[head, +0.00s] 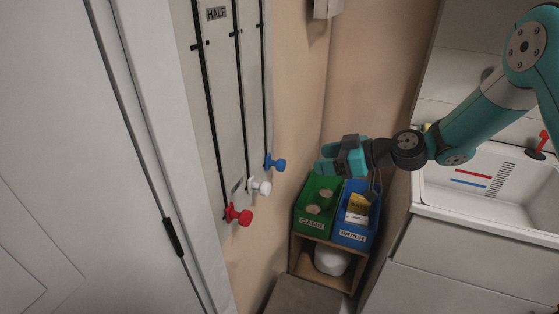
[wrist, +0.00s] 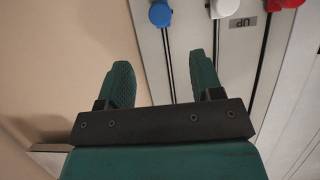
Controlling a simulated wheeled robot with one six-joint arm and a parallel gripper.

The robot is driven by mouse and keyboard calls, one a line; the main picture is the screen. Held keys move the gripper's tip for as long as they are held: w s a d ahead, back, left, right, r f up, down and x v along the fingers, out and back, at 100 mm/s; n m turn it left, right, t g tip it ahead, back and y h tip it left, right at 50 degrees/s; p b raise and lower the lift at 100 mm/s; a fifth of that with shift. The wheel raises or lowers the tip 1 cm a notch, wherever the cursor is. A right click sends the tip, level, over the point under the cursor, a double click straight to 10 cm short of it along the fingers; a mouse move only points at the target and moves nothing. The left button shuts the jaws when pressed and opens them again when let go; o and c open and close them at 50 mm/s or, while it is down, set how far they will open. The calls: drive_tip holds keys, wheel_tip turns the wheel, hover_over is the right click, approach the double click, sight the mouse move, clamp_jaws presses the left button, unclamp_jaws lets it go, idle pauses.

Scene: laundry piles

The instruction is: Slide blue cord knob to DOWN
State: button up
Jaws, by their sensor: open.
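The blue cord knob (head: 276,162) sits at the lower end of the rightmost black cord on the wall panel (head: 225,90) in the head view. In the wrist view the blue knob (wrist: 160,14) is at the top edge, partly cut off, beyond my open fingers. My gripper (head: 322,166) is open and empty, to the right of the blue knob and apart from it. It also shows in the wrist view (wrist: 160,75). A label near the knobs appears to read UP (wrist: 243,22), upside down there. A HALF label (head: 216,14) is higher up.
A white knob (head: 259,187) and a red knob (head: 240,214) hang beside the blue one. Below my gripper are a green CANS bin (head: 310,224) and a blue PAPER bin (head: 353,236) on a shelf. A white sink (head: 440,200) is at right.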

sight(284, 164)
drive_tip(key=p+x, duration=0.3)
drive_tip(key=x, duration=1)
